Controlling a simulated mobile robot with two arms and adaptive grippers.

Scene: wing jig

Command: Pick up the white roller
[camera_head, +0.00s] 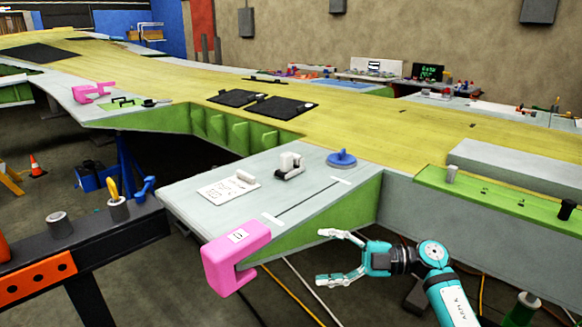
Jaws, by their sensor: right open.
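A white roller-like piece with dark parts (290,165) stands on the pale grey wing panel, left of a blue round knob-like piece (341,158). A small whitish cylinder (245,176) lies beside it, at the edge of a white note card (227,189). I cannot tell for sure which of the two is the white roller. My right gripper (321,257), teal, is open and empty. It is in front of and below the panel's green edge, apart from both pieces, with its fingers pointing left. My left gripper does not show.
A pink clamp (236,256) grips the panel's front corner. A black beam (95,232) with cylinders and a yellow-handled piece (113,190) is at left. Cables hang below the panel. A raised green rail (500,195) lies right. The panel's front strip is mostly clear.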

